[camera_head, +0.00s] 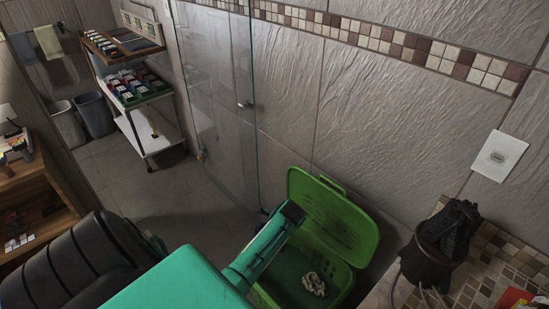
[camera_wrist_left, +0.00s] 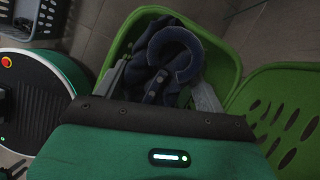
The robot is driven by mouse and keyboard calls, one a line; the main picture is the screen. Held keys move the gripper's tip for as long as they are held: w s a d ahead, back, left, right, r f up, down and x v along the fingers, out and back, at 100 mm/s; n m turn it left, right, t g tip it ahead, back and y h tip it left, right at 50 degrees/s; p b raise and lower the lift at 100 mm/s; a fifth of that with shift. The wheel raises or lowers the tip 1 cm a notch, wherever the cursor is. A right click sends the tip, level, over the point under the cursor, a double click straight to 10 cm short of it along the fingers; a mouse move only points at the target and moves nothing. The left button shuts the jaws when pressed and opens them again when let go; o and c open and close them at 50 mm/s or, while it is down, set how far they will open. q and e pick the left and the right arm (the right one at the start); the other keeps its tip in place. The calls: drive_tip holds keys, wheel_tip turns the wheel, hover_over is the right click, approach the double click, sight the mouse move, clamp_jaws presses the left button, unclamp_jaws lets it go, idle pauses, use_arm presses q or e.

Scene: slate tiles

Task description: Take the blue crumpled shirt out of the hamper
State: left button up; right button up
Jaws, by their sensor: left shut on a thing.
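The green hamper (camera_head: 268,293) stands against the tiled wall with its lid (camera_head: 340,225) open. In the left wrist view the hamper (camera_wrist_left: 228,68) is below the gripper, and its slotted lid (camera_wrist_left: 290,115) is at the right. Dark blue crumpled cloth (camera_wrist_left: 160,78), which looks like the shirt, lies between the fingers of my left gripper (camera_wrist_left: 160,88). The gripper is shut on it at the hamper's opening. A curved fluffy blue part shows above; I cannot tell whether it is the same cloth. In the head view the fingers are hidden. My right gripper is not in view.
A pale crumpled cloth (camera_head: 314,284) lies inside the hamper. A glass panel (camera_head: 218,90) stands behind. A mosaic-topped counter with a dark container (camera_head: 430,262) is at the right. A shelf cart (camera_head: 150,132) and two bins (camera_head: 95,115) stand at far left, with free floor before them.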

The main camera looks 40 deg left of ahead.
use_arm(q)
drive_tip(key=s+a+p, duration=0.6)
drive_tip(key=s+a, duration=0.2)
drive_tip(key=a, duration=0.1)
drive_tip(key=shift+a, duration=0.4)
idle(0.6)
